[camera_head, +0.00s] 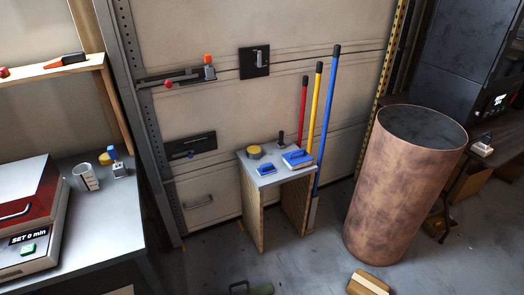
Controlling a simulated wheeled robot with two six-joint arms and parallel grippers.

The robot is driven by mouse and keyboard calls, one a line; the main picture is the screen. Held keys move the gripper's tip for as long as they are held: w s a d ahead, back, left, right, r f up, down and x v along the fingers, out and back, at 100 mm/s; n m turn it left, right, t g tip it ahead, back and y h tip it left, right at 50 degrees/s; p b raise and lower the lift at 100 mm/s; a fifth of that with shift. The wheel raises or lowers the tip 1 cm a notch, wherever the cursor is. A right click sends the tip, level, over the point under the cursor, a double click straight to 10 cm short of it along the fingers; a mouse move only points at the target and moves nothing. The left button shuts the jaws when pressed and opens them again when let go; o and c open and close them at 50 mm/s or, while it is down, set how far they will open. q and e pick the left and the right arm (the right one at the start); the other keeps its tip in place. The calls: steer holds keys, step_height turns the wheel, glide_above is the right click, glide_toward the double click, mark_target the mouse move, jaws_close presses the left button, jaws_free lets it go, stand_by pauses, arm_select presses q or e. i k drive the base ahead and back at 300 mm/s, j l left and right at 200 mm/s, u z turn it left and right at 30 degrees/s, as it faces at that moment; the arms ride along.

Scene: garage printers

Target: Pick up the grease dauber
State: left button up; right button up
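I cannot tell for certain which thing is the grease dauber. On the small grey-topped table (257,176) in the middle stand a round yellow-topped tin (254,152), a small dark upright piece (281,138), a small blue item (266,170) and a larger blue and white item with a handle (298,158). The dark upright piece is too small to make out clearly. Neither of my grippers shows in this view.
A large copper-coloured drum (400,190) stands right of the small table. Red, yellow and blue poles (327,120) lean behind it. A left workbench (105,215) holds a red-lidded machine (28,205) and a cup (87,177). A wooden block (370,282) lies on the floor.

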mark_target(281, 144)
steer(key=i+l+z, duration=0.2)
steer(key=z, duration=0.15)
steer(key=i+z, duration=0.75)
